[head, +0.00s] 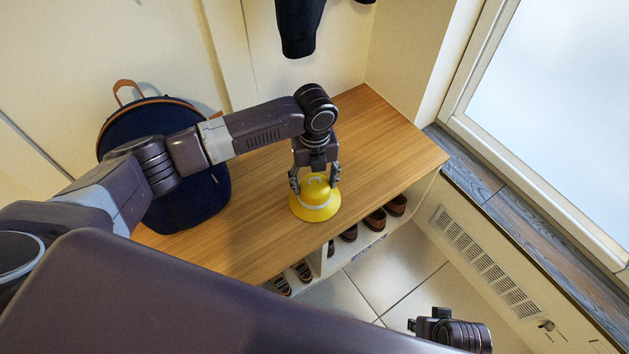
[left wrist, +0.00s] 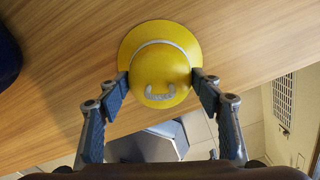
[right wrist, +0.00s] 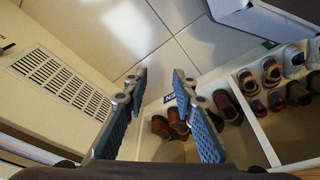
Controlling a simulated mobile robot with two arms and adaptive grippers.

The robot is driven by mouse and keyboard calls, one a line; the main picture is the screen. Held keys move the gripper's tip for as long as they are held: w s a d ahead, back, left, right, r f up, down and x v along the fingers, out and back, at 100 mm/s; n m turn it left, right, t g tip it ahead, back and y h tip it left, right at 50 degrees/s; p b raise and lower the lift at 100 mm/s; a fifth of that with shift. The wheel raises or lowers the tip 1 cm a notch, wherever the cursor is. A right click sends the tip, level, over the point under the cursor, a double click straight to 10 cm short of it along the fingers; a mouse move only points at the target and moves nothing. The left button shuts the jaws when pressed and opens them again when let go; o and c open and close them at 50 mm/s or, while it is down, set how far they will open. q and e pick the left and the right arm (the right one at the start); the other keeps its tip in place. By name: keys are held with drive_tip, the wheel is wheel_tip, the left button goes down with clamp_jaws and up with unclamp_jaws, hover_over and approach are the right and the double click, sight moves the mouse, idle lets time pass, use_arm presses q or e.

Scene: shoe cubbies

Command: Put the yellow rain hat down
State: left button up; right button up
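The yellow rain hat (head: 314,205) is on or just above the wooden bench top (head: 385,130), near its front edge; I cannot tell if it touches. It has a pale band and a small grey mark on its crown. My left gripper (head: 315,182) is over it, with one finger on each side of the crown. In the left wrist view the pads (left wrist: 160,88) meet both sides of the hat (left wrist: 160,60). My right gripper (right wrist: 160,85) is open and empty, in front of the bench above the tiled floor.
A dark blue backpack (head: 185,205) stands on the bench at the left. Dark clothing (head: 298,25) hangs above the back. Several shoes (head: 375,220) sit in the cubbies below. A window ledge (head: 520,220) and vented panel (head: 485,262) lie to the right. The right bench top is clear.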

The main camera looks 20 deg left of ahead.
use_arm(q)
drive_tip(key=o, duration=0.4)
drive_tip(key=shift+o, duration=0.2)
drive_tip(key=shift+r, duration=0.15)
wheel_tip(320, 180, up, 12)
drive_tip(key=shift+p, duration=1.25)
use_arm(e)
drive_tip(key=s+f, duration=0.3)
drive_tip(key=f, duration=0.5)
drive_tip(key=shift+d+g, duration=0.15)
drive_tip(key=shift+g, duration=0.15)
drive_tip(key=shift+s+f, duration=0.1)
drive_tip(key=shift+s, duration=0.05)
